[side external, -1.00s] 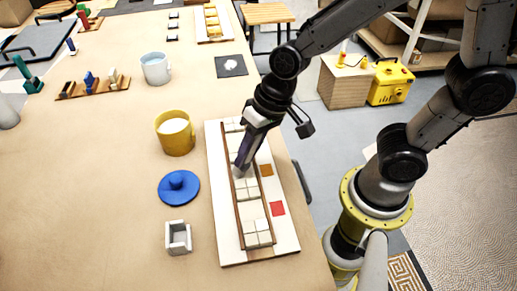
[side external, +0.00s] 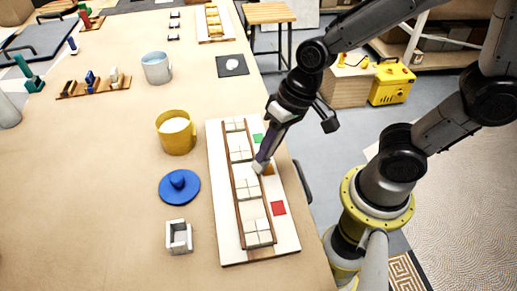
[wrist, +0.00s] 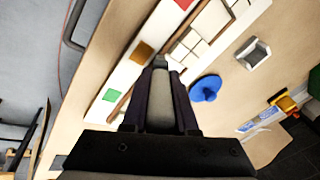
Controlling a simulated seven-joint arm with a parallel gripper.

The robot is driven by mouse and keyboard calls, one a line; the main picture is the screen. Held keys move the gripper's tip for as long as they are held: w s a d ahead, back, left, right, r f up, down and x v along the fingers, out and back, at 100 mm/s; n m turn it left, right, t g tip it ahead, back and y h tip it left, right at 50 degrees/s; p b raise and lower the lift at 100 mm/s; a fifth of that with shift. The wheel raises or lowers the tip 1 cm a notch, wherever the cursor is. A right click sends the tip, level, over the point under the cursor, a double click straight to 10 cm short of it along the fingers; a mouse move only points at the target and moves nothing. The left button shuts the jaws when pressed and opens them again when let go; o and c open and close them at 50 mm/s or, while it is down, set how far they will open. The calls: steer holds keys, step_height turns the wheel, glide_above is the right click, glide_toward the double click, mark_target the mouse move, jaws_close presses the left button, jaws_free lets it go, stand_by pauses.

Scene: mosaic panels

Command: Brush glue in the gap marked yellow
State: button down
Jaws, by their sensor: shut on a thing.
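A white mosaic panel (side external: 284,238) lies on the table with two brown rails holding blocks of cream tiles (side external: 241,150) and gaps between them. Beside the right rail are a green mark (side external: 258,138), an orange-yellow mark (side external: 268,170) and a red mark (side external: 278,208); the orange-yellow mark also shows in the wrist view (wrist: 141,52). My gripper (side external: 265,152) is shut on a pale brush-like tool (wrist: 160,105). Its tip is over the right rail by the orange-yellow mark; whether it touches is unclear. A yellow pot (side external: 175,139) holds white stuff, perhaps glue.
A blue knobbed lid (side external: 179,190) and a small grey holder (side external: 178,240) lie left of the panel. A light-blue mug (side external: 156,69) and a dark square (side external: 231,66) with a white patch are farther back. The table's left middle is clear.

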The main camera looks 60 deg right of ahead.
steer(key=shift+r, duration=3.85)
